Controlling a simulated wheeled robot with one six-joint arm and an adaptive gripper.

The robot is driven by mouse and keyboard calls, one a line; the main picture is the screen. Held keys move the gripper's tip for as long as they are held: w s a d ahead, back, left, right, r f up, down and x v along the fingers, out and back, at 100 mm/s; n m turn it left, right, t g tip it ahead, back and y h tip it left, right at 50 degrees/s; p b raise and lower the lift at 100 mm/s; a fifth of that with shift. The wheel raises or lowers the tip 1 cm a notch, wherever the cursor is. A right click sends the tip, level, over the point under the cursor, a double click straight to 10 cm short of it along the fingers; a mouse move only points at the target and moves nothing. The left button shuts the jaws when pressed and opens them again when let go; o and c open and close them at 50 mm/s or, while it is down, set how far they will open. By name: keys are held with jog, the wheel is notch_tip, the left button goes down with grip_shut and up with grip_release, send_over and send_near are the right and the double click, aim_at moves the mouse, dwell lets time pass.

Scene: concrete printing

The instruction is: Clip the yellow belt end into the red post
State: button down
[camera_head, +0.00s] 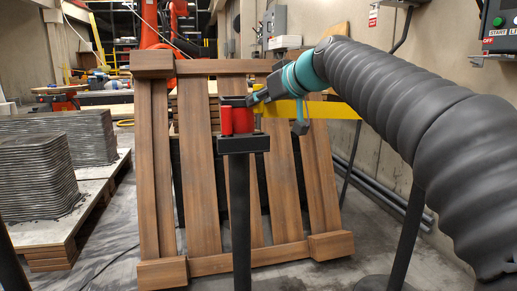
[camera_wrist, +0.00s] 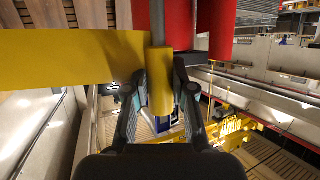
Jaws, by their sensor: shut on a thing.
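The red post has a red head (camera_head: 236,118) on a black pole (camera_head: 240,210), in the middle of the head view. My gripper (camera_head: 254,98) is at the upper right of the red head, reaching in from the right. In the wrist view its fingers (camera_wrist: 159,88) are shut on the yellow belt end (camera_wrist: 160,80), a short upright cylinder. The yellow belt (camera_wrist: 75,57) runs left from it; in the head view the belt (camera_head: 285,109) runs right behind my arm. I cannot tell whether the belt end touches the red head.
A slatted wooden pallet (camera_head: 200,170) leans behind the post. Stacked grey printed concrete (camera_head: 35,170) stands on pallets at the left. A concrete wall and grey pipes (camera_head: 385,190) are at the right. Open floor shows at the lower left.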

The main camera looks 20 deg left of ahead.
aim_at(259, 118)
jog(key=shift+f, duration=0.15)
jog(key=shift+f+b, duration=0.35)
jog(key=shift+b, duration=0.1)
jog(key=shift+a, duration=0.2)
dwell(0.9)
jog(key=shift+f, duration=0.15)
jog(key=shift+f+b, duration=0.85)
jog(key=shift+f, duration=0.15)
jog(key=shift+s+a+f, duration=0.1)
jog(key=shift+a+f, duration=0.05)
jog(key=shift+a, duration=0.1)
jog(key=shift+d, duration=0.25)
jog(key=shift+f, duration=0.5)
